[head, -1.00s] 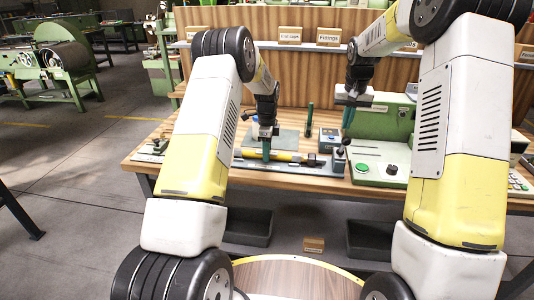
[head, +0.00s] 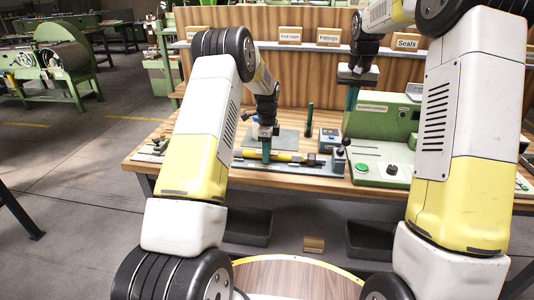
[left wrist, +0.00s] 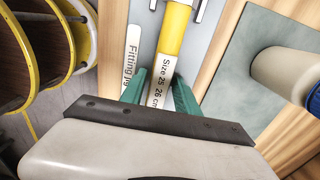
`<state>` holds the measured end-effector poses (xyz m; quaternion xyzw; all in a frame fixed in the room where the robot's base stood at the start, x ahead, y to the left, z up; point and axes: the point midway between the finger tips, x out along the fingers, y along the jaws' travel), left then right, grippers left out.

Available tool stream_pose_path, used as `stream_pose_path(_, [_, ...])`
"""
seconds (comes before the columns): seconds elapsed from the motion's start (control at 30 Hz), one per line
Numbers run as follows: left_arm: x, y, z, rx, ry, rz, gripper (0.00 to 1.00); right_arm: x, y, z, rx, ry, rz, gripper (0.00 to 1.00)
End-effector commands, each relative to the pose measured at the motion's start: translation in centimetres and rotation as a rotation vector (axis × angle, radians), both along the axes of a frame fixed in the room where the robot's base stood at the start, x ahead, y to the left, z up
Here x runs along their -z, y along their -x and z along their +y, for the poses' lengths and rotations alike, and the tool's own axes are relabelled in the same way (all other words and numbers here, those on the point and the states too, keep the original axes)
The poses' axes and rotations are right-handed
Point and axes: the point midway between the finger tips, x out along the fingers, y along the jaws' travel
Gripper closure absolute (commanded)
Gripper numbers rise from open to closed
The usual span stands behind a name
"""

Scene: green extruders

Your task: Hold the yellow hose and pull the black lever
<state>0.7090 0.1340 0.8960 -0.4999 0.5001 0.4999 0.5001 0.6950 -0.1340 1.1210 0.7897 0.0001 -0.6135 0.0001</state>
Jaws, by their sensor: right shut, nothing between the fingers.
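The yellow hose (head: 284,156) lies in a grey fixture on the bench, with a black end at its right. My left gripper (head: 266,157) is down on it from above. The black lever (head: 346,142) has a round knob and stands upright at the right end of the fixture. My right gripper (head: 351,100) is shut and empty, raised above and apart from the lever.
A green machine (head: 380,125) with a green button stands right of the lever. A small blue-grey device (head: 329,138) and a dark green cylinder (head: 310,119) stand behind the hose. A grey mat lies behind the fixture.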

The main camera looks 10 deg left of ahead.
Motion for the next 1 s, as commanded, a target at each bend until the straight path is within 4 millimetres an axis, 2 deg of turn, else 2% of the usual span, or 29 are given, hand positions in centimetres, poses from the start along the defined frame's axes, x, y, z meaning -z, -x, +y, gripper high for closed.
stream_pose_path(0.33, [0.0,0.0,0.0,0.000,0.000,0.000,0.49,0.0,0.0,0.0,0.000,0.000,0.000,1.00])
stream_pose_path(0.47, [-0.8,-0.1,0.0,0.000,0.000,-0.002,0.49,0.0,0.0,0.0,0.000,0.000,0.000,1.00])
stream_pose_path(0.57, [-2.4,-0.1,0.0,0.000,0.000,-0.004,0.49,0.0,0.0,0.0,0.000,0.000,0.000,1.00])
stream_pose_path(0.8, [-7.6,-0.1,0.0,-0.001,0.001,-0.004,0.49,0.0,0.0,0.0,0.000,0.000,0.000,1.00])
stream_pose_path(1.0, [-10.8,-0.1,0.0,0.000,0.001,-0.002,0.49,0.0,0.0,0.0,0.000,0.000,0.000,1.00])
